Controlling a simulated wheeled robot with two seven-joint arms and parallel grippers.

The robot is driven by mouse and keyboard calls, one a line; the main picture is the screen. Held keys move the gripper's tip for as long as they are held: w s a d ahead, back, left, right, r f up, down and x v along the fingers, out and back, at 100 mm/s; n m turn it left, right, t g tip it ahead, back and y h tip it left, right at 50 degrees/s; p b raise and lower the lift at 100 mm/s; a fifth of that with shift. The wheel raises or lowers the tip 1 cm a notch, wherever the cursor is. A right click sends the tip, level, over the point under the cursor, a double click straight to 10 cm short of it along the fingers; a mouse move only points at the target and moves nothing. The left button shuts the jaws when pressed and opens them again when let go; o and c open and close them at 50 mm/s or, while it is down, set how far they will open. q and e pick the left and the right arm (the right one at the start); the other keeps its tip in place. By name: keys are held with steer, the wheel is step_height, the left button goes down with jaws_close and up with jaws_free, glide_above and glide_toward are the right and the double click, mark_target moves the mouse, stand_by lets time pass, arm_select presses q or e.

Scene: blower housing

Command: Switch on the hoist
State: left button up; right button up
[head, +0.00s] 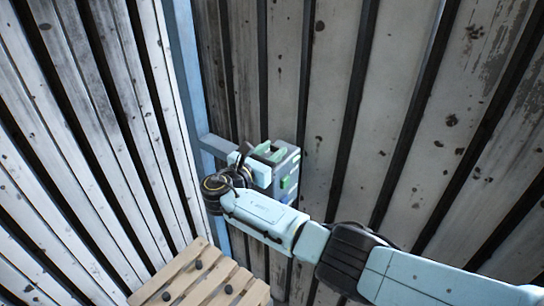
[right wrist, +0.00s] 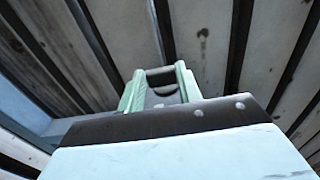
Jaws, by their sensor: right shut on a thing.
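The hoist's switch box (head: 291,168), grey-blue with green parts, is at the slatted wall in the middle of the head view. My right gripper (head: 268,152) is up against its top, its arm coming in from the lower right. In the right wrist view, two pale green fingers (right wrist: 160,85) stand beyond a dark edge and my light-blue hand, with a dark crossbar (right wrist: 160,71) between them. The gripper is shut on what appears to be the switch's lever. The held part is mostly hidden, and its exact position cannot be told. My left gripper is not in view.
A blue post (head: 186,70) stands in the wall corner, with a short grey bracket (head: 216,146) reaching toward the box. Slatted walls close in on both sides. A wooden slatted surface (head: 196,283) with several dark round lumps lies below.

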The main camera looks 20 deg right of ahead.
steer(key=shift+g, duration=0.3)
steer(key=o, duration=1)
steer(key=shift+a, duration=0.1)
steer(key=b+v, duration=0.1)
steer(key=v, duration=1.2)
steer(key=shift+a+f, duration=0.15)
steer(key=shift+f, duration=0.15)
